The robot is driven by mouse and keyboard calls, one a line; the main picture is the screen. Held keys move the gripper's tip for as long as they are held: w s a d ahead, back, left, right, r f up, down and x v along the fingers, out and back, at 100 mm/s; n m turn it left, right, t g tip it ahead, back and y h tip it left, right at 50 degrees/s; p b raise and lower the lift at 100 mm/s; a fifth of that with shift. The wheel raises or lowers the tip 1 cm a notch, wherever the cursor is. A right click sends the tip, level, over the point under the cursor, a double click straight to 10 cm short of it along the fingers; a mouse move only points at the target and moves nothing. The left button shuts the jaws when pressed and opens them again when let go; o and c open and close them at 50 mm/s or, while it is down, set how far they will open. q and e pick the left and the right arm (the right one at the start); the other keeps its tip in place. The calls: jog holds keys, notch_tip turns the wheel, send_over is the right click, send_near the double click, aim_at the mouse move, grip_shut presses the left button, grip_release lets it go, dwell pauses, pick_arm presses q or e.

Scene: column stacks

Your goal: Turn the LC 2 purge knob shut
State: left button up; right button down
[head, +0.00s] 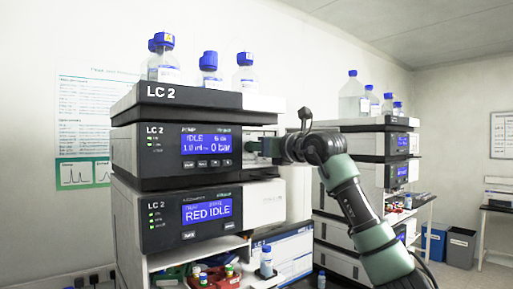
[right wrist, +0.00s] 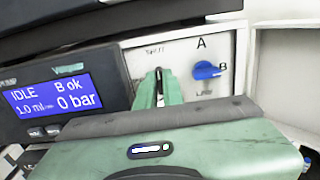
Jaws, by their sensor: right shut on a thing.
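The LC 2 stack (head: 176,160) stands left of centre in the head view. Its pump display (right wrist: 62,100) reads IDLE, B ok and 0 bar. My right gripper (head: 262,147) reaches in from the right to the pump's pale valve panel (right wrist: 135,58). In the right wrist view its green fingers (right wrist: 160,88) are shut on the purge knob (right wrist: 159,74), of which only a dark sliver shows between them. A small label above looks like SHUT. The knob's angle is mostly hidden. My left gripper is not in view.
A blue selector knob (right wrist: 207,70) with A and B marks sits just right of the fingers. Bottles (head: 163,62) with blue caps stand on top of the stack. A second stack (head: 385,150) stands behind my right arm. Blue and grey bins (head: 460,247) stand far right.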

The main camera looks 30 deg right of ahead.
jog(key=shift+s+d+r, duration=0.1)
jog(key=shift+s+r, duration=0.05)
jog(key=shift+r, duration=0.3)
jog(key=c, duration=1.5)
grip_release()
jog(key=shift+c, duration=0.2)
jog(key=shift+w+f, duration=0.35)
jog(key=shift+s+f+b, duration=0.1)
jog(key=shift+s+b, duration=0.3)
jog(key=shift+s, duration=0.1)
jog(key=s+b, duration=0.3)
jog(key=s, duration=0.4)
jog(key=shift+d, duration=0.2)
jog(key=shift+w, duration=0.1)
